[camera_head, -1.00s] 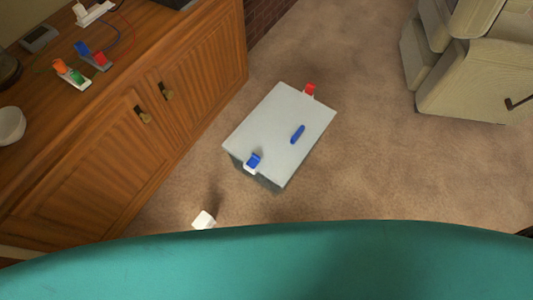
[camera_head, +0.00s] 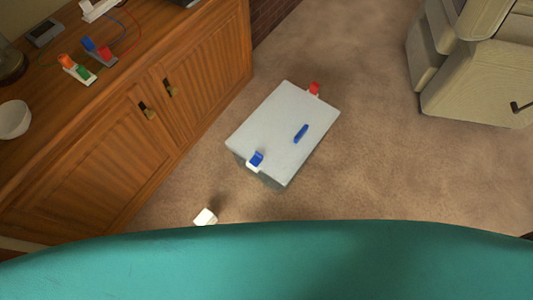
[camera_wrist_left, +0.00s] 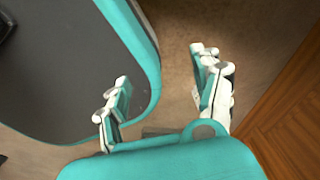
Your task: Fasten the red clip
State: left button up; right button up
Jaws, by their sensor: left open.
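A grey box (camera_head: 272,118) stands on the carpet in the middle of the head view. A red clip (camera_head: 314,88) sits at the far edge of its lid and sticks up. A blue clip (camera_head: 256,158) with a white base is on the near edge. A blue handle (camera_head: 301,133) lies on the lid. In the left wrist view my left gripper (camera_wrist_left: 166,97) is open, its fingers wide apart with nothing between them. The box does not show in that view. My right gripper is not in view.
A wooden cabinet (camera_head: 130,140) stands at left, with a white bowl (camera_head: 14,119), coloured switches and wires on top. A beige armchair (camera_head: 480,85) stands at upper right.

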aim_at(314, 87)
jog(key=u, duration=0.35)
jog(key=l+u, duration=0.15)
jog(key=u, duration=0.2)
jog(key=l+u, duration=0.1)
jog(key=u, duration=0.3)
jog(key=l+u, duration=0.3)
jog(key=l, duration=0.3)
jog(key=l+u, duration=0.3)
jog(key=l, duration=0.3)
jog(key=k+l+u, duration=0.15)
jog(key=l+u, duration=0.2)
jog(key=l, duration=0.2)
